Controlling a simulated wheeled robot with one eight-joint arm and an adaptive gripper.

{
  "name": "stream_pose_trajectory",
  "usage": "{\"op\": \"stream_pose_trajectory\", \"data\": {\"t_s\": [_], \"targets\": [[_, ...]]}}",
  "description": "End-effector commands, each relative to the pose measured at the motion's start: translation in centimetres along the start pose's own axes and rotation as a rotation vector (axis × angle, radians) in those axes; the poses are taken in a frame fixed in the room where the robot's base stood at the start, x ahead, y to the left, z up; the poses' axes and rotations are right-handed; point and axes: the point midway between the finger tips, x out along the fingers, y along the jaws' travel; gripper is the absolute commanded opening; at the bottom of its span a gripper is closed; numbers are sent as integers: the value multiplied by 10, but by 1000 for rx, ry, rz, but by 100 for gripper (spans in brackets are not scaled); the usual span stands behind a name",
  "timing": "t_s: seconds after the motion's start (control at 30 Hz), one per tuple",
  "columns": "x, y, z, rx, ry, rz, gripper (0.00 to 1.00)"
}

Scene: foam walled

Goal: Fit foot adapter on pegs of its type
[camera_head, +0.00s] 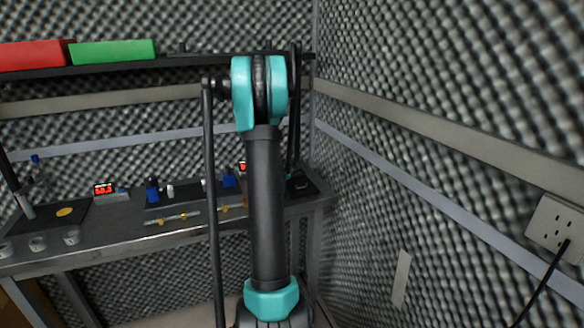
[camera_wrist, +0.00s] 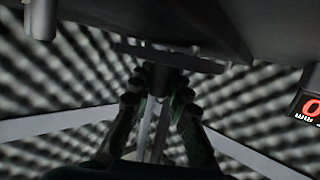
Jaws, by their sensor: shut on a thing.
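In the wrist view my gripper (camera_wrist: 160,92) points away from the camera, with its two dark fingers closing from left and right on a small dark piece (camera_wrist: 160,77). The piece looks like the foot adapter, but it is too dark to be sure of its shape. A flat dark bar lies just above it, and I cannot tell whether they touch. In the head view my arm hides the gripper and the held piece. Small blue fixtures (camera_head: 152,190) and several yellow pegs or knobs stand on the bench; which pegs match cannot be told.
The grey bench (camera_head: 130,245) runs along the back wall. A red bin (camera_head: 32,54) and a green bin (camera_head: 113,51) sit on the shelf above. A foam wall closes the right side.

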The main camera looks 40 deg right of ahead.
Motion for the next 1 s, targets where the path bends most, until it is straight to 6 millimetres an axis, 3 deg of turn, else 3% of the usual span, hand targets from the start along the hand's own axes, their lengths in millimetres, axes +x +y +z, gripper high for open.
{"op": "stream_pose_trajectory", "data": {"t_s": [0.33, 0.37, 0.57, 0.87, 1.0], "targets": [[2, 0, 7, 0, 0, 0, 0], [2, 0, 8, 0, 0, 0, 18], [2, 0, 7, 0, 0, 0, 41], [1, 0, 8, 0, 0, 0, 41], [-11, 0, 7, -1, 0, -1, 41]]}}
